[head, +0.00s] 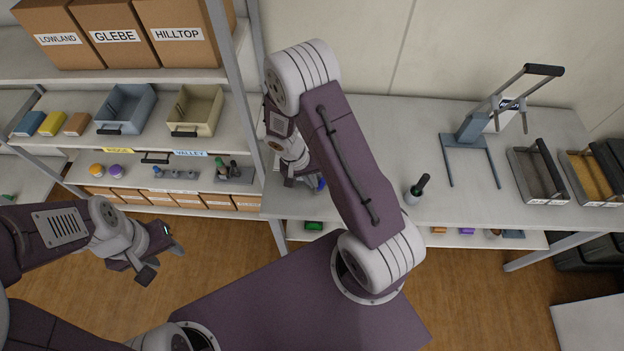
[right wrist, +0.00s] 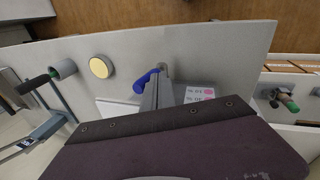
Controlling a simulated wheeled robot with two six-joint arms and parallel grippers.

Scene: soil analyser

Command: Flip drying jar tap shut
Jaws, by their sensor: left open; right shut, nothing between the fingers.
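A blue handle (right wrist: 146,80), which looks like the tap, shows in the right wrist view at the left side of my right gripper's fingers. I cannot tell whether the fingers touch the blue handle. A bit of blue (head: 321,184) also shows in the head view beside my right gripper (head: 304,182), which is shut and empty, low over the bench. The drying jar's body cannot be made out; my arm hides much of that spot. My left gripper (head: 163,262) is open and empty over the floor at left.
On the bench (head: 455,215) stand a grey cup with a dark-handled tool (head: 415,190), a blue press (head: 475,128) and trays (head: 538,176). A yellow-topped round piece (right wrist: 101,66) and a printed card (right wrist: 200,95) lie near my right gripper. Shelves with bins (head: 125,108) stand at left.

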